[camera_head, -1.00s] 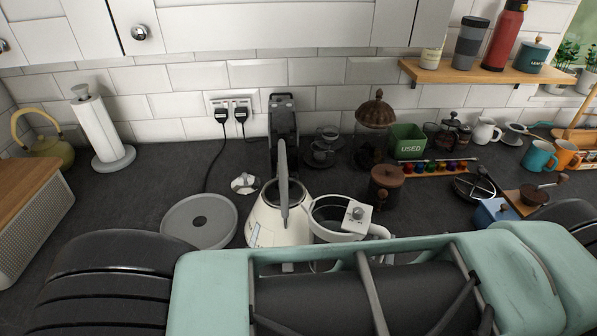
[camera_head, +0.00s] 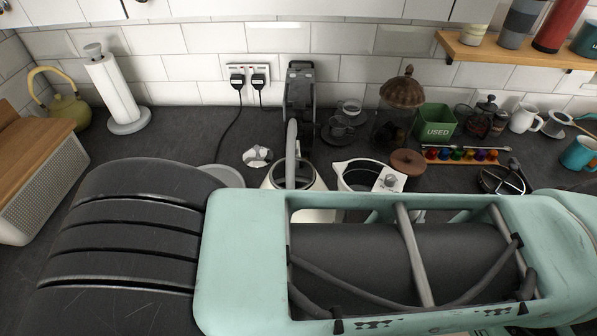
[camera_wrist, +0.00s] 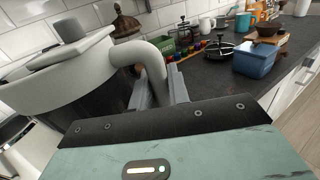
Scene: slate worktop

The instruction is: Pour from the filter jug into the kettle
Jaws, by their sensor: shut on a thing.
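The filter jug (camera_head: 352,168) has a white rim and a grey knob on its top. In the head view it is just right of the kettle, its lower part hidden behind my arm. The white kettle (camera_head: 318,184) has an upright grey handle arching over its round top; my arm hides its lower body. In the wrist view the jug (camera_wrist: 50,82) fills the left side, with part of the kettle (camera_wrist: 14,132) beyond it. My gripper (camera_wrist: 165,88) is shut on the jug's curved white handle (camera_wrist: 148,50). My gripper is hidden in the head view.
A grey round disc (camera_head: 222,174) and a small white lid-like piece (camera_head: 257,156) lie left of the kettle. A black machine (camera_head: 300,95) stands behind it. A wooden-lidded canister (camera_head: 408,162) and a green box (camera_head: 436,121) are at the right.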

